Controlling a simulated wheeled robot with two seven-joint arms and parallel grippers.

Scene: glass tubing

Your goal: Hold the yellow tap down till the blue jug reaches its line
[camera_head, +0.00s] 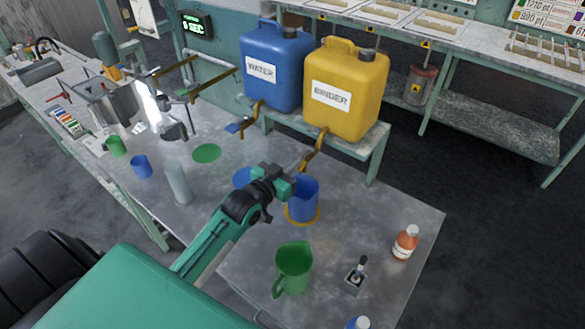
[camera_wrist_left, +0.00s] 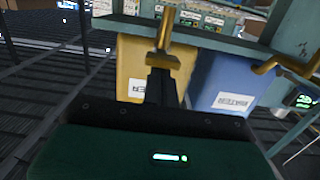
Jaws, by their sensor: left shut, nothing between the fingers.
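The yellow BINDER container (camera_head: 362,80) stands on a raised shelf, with its brass-yellow tap (camera_head: 311,160) hanging over the bench. The blue jug (camera_head: 305,204) stands upright on an orange ring (camera_head: 290,218) below the tap. Its line and the level inside cannot be made out. My left gripper (camera_head: 296,178) is shut and empty, just above the jug at the tap's lower end. In the left wrist view its dark fingers (camera_wrist_left: 163,88) meet the brass tap lever (camera_wrist_left: 167,60); I cannot tell whether they press it. My right gripper is not in view.
The blue WATER container (camera_head: 272,75) stands left of the yellow one, with its own tap (camera_head: 247,122). A green jug (camera_head: 291,270), a small dark stand (camera_head: 356,278) and an orange-brown bottle (camera_head: 405,243) are on the near bench. A grey cylinder (camera_head: 178,184) stands left.

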